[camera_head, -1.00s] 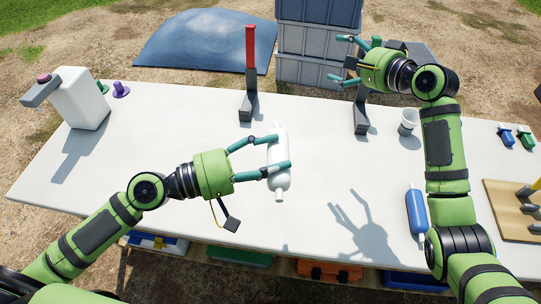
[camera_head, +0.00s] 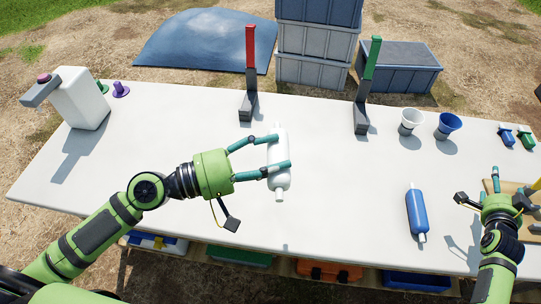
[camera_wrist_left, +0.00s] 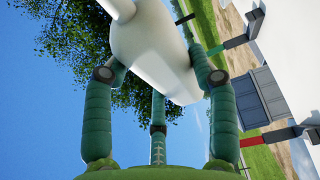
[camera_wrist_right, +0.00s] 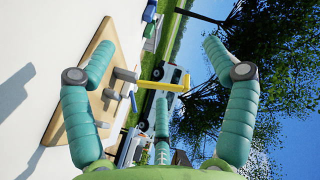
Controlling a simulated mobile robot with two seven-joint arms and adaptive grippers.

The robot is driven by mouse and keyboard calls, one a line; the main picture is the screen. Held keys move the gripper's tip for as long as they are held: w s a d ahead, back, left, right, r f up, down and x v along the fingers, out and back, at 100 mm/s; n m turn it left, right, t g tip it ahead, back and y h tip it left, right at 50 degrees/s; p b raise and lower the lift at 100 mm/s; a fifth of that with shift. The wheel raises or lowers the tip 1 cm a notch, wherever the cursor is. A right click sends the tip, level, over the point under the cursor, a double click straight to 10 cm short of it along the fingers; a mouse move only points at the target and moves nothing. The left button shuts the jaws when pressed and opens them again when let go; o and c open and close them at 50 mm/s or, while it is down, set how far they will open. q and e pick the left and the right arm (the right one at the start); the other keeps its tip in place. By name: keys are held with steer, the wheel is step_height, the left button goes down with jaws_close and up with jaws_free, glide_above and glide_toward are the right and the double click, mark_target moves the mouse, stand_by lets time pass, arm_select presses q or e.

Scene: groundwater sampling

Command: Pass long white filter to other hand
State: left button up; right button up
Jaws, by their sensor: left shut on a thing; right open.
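The long white filter (camera_head: 279,165) is a white cylinder with narrow ends, held over the middle of the table. My left gripper (camera_head: 276,154) is shut on it, with teal fingers across its body. In the left wrist view the white filter (camera_wrist_left: 155,50) lies between the fingers. My right gripper (camera_head: 512,190) is at the right end of the table, far from the filter, near a wooden board. In the right wrist view its fingers (camera_wrist_right: 150,75) are spread, with nothing held between them.
A blue filter (camera_head: 416,212) lies on the table at the right. A red-topped stand (camera_head: 250,75) and a green-topped stand (camera_head: 367,85) are at the back. A white cup (camera_head: 410,122) and blue cup (camera_head: 448,126) stand right of them. The front middle is clear.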

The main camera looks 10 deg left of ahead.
steer(key=s+d+f+n+g+h, duration=0.1)
steer(key=s+d+n+h, duration=0.1)
steer(key=s+d, duration=0.65)
steer(key=s+d+f+n+g+h, duration=0.1)
steer(key=s+d+f+h, duration=0.3)
steer(key=s, duration=0.7)
arm_select(q)
steer(key=shift+s, duration=0.1)
arm_select(e)
steer(key=s+d+f+n+g+y, duration=0.1)
steer(key=s+f+n+g+y, duration=0.2)
steer(key=s+f, duration=0.5)
steer(key=s+a+f+n+g+y, duration=0.2)
steer(key=s+a+f+n+y, duration=0.15)
steer(key=a+f, duration=0.75)
steer(key=s+a+f+n+g+y, duration=0.2)
steer(key=s+a+f, duration=0.2)
steer(key=a+f, duration=0.7)
steer(key=s+a+f+n+g+y, duration=0.1)
steer(key=s+a+f, duration=0.1)
steer(key=a, duration=0.5)
steer(key=s+a+f+n+g+y, duration=0.1)
steer(key=s+a+f+n, duration=0.1)
steer(key=s+a, duration=0.3)
steer(key=s+a+f+n+g+y, duration=0.2)
steer(key=s+a+f, duration=0.1)
steer(key=a, duration=0.5)
steer(key=shift+s+a+f, duration=0.35)
steer(key=shift+s+f, duration=0.05)
steer(key=shift+s, duration=0.25)
